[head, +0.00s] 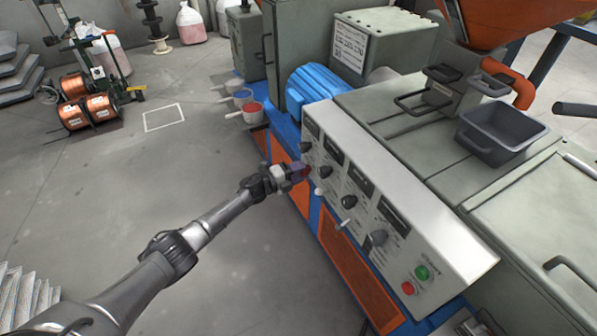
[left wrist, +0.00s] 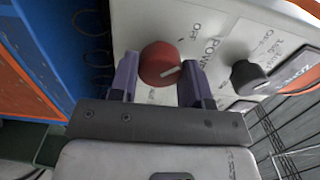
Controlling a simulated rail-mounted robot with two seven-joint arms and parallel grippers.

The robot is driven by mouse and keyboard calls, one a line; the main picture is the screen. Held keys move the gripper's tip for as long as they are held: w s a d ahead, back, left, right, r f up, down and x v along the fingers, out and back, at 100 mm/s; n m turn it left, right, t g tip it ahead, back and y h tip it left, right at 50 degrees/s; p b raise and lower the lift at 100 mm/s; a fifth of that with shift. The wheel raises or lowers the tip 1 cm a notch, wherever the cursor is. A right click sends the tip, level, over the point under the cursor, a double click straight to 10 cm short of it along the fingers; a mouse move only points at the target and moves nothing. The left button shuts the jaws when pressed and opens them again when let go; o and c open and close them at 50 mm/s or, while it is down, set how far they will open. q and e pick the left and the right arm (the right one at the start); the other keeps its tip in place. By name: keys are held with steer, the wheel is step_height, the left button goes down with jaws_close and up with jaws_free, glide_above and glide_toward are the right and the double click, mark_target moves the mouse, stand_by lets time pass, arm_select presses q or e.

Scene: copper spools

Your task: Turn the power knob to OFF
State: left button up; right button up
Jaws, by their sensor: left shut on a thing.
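The red power knob (left wrist: 160,63) sits on the pale control panel, beside the lettering "POWER", in the left wrist view. In the head view my left gripper (head: 298,172) reaches the far left end of the panel (head: 385,165) and mostly hides the knob. A dark part at the bottom right edge may be my right gripper (head: 488,322); its fingers cannot be made out.
A black knob (left wrist: 248,74) stands to the right of the red one. Further along the panel are more dark knobs (head: 349,202), a green button (head: 421,272) and a red button (head: 408,288). A grey bin (head: 500,130) stands on the machine.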

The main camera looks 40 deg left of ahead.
stand_by(0.3)
arm_select(q)
steer(key=o, duration=0.9)
steer(key=shift+s, duration=0.1)
steer(key=p+v, duration=0.4)
steer(key=v, duration=0.9)
steer(key=shift+s+a, duration=0.1)
steer(key=shift+s, duration=0.15)
